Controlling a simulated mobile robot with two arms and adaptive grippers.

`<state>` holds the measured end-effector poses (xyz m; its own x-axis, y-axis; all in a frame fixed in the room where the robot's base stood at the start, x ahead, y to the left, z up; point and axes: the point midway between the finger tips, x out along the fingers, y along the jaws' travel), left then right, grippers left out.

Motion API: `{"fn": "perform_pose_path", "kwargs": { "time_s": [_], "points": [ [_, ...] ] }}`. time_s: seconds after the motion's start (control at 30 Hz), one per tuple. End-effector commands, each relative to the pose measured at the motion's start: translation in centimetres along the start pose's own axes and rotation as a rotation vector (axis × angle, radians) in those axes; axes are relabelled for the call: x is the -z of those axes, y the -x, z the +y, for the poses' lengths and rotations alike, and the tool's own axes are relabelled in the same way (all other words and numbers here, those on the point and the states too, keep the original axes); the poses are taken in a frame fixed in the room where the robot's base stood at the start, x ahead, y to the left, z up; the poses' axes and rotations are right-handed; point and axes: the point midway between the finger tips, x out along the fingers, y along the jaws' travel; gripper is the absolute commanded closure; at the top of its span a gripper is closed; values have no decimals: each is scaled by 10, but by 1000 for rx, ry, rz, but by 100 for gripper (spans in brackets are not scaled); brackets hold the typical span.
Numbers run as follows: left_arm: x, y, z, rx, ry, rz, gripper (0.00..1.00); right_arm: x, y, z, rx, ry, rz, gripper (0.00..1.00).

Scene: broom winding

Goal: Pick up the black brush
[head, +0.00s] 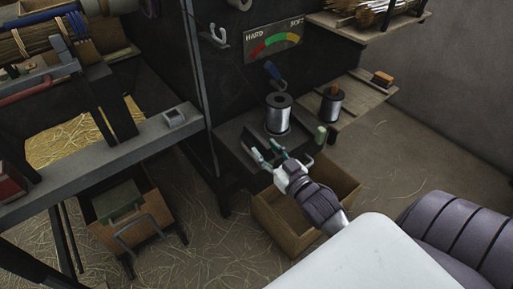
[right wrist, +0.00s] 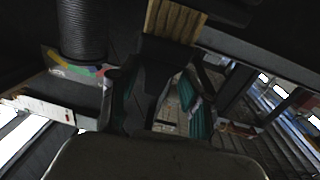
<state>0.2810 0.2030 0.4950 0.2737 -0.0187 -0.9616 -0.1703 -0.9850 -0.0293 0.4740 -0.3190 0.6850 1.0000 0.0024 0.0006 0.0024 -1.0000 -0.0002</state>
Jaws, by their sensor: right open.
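A black piece with straw-coloured bristles (right wrist: 172,22), which looks like the black brush, shows at the top of the right wrist view. Its dark body (right wrist: 163,55) reaches down toward the space between my right fingers, and I cannot tell whether they touch it. I cannot make out the brush in the head view. My right gripper (head: 269,157) is open at the front of a dark ledge, just below a metal spool. Its teal finger pads also show in the right wrist view (right wrist: 160,108). My left gripper is not in view.
The metal spool (head: 278,114) stands on the dark ledge (head: 232,133). A wooden box (head: 333,180) is under my right gripper. A smaller spool (head: 331,104) sits on a wooden shelf at right. A grey bench (head: 90,160) stands at left. Straw lies on the floor.

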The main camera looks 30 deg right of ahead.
Motion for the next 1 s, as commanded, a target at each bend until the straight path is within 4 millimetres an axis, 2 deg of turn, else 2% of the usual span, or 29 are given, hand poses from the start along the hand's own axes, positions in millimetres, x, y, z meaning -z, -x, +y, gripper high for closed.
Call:
{"fn": "perform_pose_path", "kwargs": {
  "time_s": [0.13, 0.4, 0.7, 0.77, 1.0],
  "points": [
    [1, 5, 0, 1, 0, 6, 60, 1, -11, 1, 0, 1, 2, 52],
    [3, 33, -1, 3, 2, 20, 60, 3, -49, 5, 0, 1, 1, 52],
    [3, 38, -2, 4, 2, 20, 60, 4, -55, 5, 0, 1, -2, 52],
    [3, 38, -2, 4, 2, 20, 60, 4, -55, 5, 0, 1, -2, 59],
    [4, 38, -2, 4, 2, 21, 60, 4, -54, 5, 0, 1, -1, 99]
  ]
}}
